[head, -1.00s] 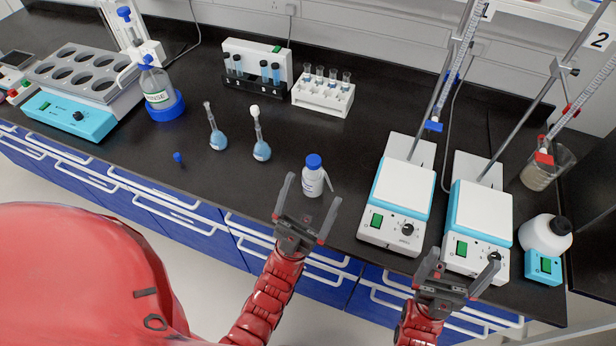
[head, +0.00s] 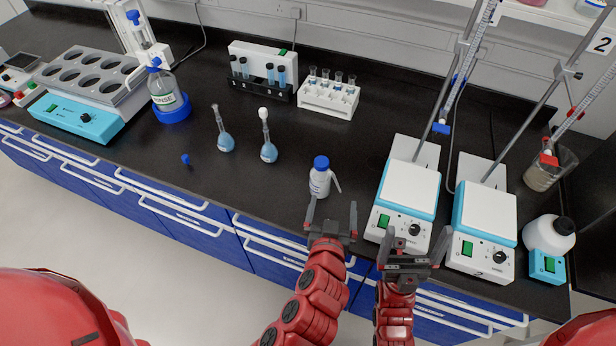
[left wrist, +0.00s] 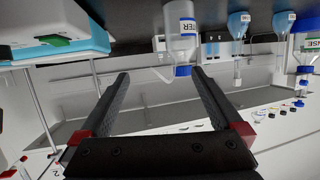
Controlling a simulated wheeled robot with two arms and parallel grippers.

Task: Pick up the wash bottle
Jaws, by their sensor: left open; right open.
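The wash bottle (head: 320,184), small and white with a blue cap and a bent spout pointing right, stands upright near the front edge of the black bench. In the left wrist view it appears upside down (left wrist: 181,32), its label partly readable as "TER". My left gripper (head: 331,213) is open and empty just in front of the bottle, with its fingers pointing toward it. In the left wrist view the bottle is beyond the fingertips (left wrist: 160,76), nearer the right finger. My right gripper (head: 412,250) is open and empty in front of the left stirrer.
Two hotplate stirrers (head: 406,198) (head: 484,222) with burette stands are to the right. Two blue-filled flasks (head: 226,143) (head: 269,152), a tube rack (head: 329,99) and a RINSE bottle (head: 166,97) are behind and left. The bench left of the bottle is mostly clear.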

